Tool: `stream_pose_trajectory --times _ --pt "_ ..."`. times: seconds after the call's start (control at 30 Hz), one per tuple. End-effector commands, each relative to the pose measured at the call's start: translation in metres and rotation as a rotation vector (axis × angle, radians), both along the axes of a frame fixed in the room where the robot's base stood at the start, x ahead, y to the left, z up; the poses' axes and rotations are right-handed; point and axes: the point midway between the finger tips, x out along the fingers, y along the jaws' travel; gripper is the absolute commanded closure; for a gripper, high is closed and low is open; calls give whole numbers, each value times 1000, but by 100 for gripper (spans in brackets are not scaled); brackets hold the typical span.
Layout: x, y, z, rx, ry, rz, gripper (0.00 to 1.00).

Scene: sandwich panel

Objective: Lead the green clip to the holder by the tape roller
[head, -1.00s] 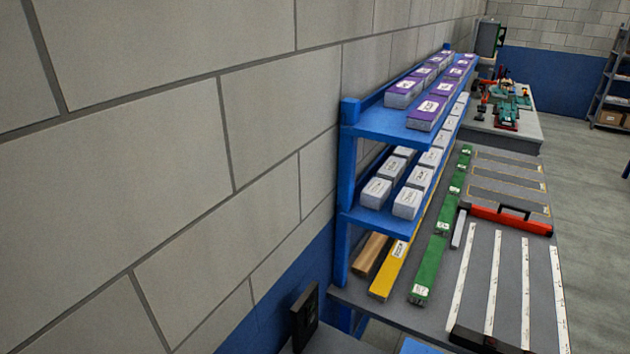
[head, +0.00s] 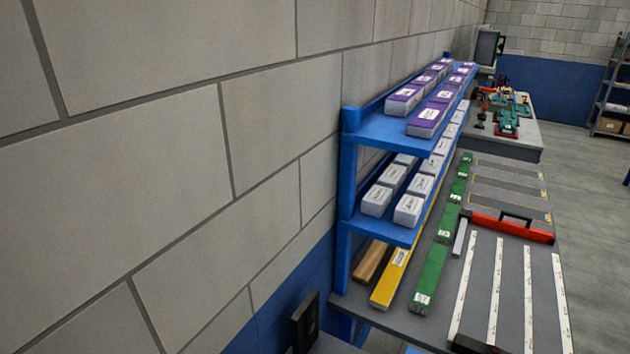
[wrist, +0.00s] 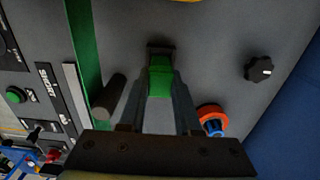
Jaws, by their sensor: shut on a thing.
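In the wrist view, my gripper (wrist: 160,72) is shut on the green clip (wrist: 159,84), which sits between the two fingers. The clip and fingertips are over a dark grey panel face; I cannot tell whether they touch it. A short dark cylinder (wrist: 108,97) is left of the fingers. An orange and blue round part (wrist: 212,121) is at their lower right. I cannot make out for certain which part is the tape roller or its holder. The head view does not show my gripper or the clip.
In the wrist view, a black knob (wrist: 260,70) is at the right and a green strip (wrist: 84,55) at the left. The head view shows a blue shelf (head: 385,128) with boxes along the wall, green blocks (head: 430,277) and a red-handled tool (head: 512,228) on the bench.

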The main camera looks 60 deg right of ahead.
Motion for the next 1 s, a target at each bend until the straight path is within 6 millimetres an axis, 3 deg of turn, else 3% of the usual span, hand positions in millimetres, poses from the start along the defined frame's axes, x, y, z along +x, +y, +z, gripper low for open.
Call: stream_pose_trajectory --times 1.0 --pt "0 0 -23 0 -1 0 100"
